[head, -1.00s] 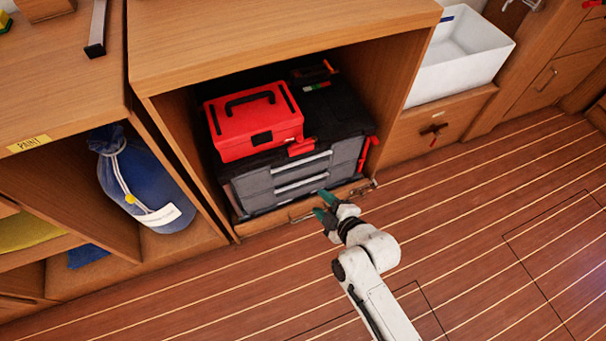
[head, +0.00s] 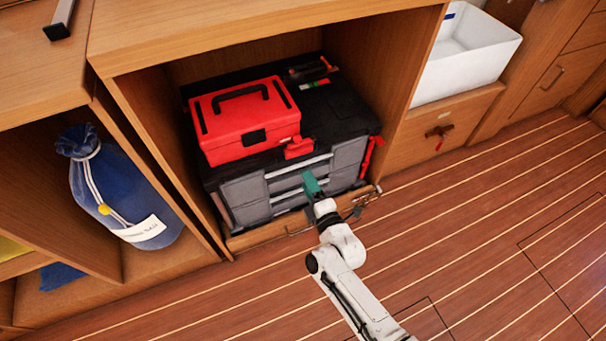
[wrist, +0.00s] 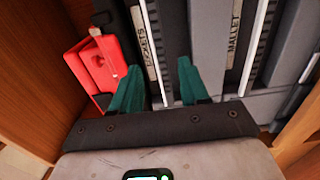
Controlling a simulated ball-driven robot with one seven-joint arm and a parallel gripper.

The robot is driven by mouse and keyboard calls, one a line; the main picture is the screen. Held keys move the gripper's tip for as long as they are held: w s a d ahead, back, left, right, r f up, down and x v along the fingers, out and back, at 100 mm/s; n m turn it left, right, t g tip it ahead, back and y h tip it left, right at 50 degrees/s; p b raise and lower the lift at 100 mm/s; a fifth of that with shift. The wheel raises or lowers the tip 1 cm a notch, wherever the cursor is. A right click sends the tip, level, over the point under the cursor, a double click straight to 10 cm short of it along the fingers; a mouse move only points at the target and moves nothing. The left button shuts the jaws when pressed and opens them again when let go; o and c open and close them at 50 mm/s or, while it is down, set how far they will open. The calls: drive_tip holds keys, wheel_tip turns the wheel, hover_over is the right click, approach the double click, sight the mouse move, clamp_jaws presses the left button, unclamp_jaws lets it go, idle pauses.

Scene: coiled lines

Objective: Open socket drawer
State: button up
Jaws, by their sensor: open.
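The grey drawer unit (head: 245,190) with a black top stands in the open wooden cabinet. In the wrist view, which is turned sideways, a pale strip lettered "SOCKETS" (wrist: 151,45) marks the socket drawer, on the side nearer the red case. Another strip lettered "MALLET" (wrist: 232,35) marks a drawer farther from it. No drawer visibly stands out. My gripper (head: 312,184) is at the front of the unit, its teal fingers open. Contact cannot be told.
A red case (head: 245,125) sits on top of the unit. The cabinet's low front sill (head: 262,235) runs below the drawers, with a latch (head: 362,203) near its right end. A blue bag (head: 125,195) is in the left compartment. The plank floor in front is clear.

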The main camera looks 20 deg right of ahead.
sight(301, 168)
drive_tip(key=shift+w+b, duration=0.55)
drive_tip(key=shift+w, duration=1.75)
clamp_jaws()
